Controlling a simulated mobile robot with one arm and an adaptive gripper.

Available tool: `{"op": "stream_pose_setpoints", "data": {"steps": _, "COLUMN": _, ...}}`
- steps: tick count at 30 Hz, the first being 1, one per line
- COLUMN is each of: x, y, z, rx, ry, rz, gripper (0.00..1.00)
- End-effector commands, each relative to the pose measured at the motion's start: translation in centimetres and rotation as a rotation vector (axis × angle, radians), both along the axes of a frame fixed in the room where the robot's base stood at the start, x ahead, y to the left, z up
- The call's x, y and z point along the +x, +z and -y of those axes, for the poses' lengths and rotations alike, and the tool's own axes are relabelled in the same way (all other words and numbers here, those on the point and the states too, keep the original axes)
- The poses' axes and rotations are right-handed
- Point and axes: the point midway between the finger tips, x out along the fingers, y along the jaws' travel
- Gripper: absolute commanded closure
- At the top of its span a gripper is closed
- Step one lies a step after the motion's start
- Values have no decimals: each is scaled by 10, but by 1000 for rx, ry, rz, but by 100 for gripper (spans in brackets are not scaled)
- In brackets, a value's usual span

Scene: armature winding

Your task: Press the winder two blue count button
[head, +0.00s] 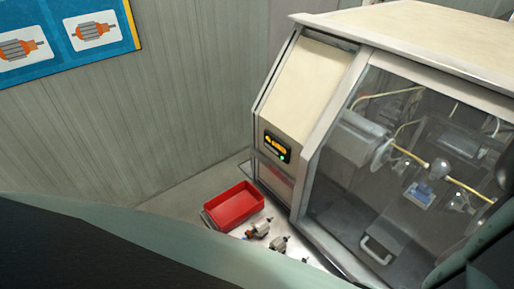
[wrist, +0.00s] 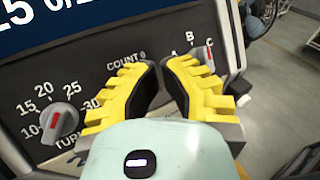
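In the wrist view, my gripper (wrist: 161,64) has two yellow ridged fingers with dark pads. Its tips are close together, with what looks like a narrow dark gap between them, and nothing is seen held. The fingers are in front of a dark control panel (wrist: 88,82), just below the printed words COUNT 0. I see no blue count button; the fingers and the pale gripper body hide part of the panel, including the area under that label. I cannot tell whether the tips touch the panel. My gripper does not show in the head view.
The panel has a turns knob (wrist: 59,118) at left and an A-B-C selector (wrist: 207,54) at right. Clear floor (wrist: 285,75) lies to the right. The head view shows a glass-fronted machine (head: 325,62), a red bin (head: 234,205) and loose armatures (head: 260,228).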

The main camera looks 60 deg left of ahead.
Motion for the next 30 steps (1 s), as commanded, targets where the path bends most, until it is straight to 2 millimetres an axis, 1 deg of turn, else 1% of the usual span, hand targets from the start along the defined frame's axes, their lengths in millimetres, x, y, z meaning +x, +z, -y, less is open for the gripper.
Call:
{"op": "stream_pose_setpoints", "data": {"steps": 14, "x": 6, "y": -7, "z": 0, "rx": 1, "ry": 1, "rz": -1, "gripper": 100}}
{"op": "stream_pose_setpoints", "data": {"steps": 30, "x": 6, "y": -5, "z": -1, "rx": -1, "ry": 3, "rz": -1, "gripper": 100}}
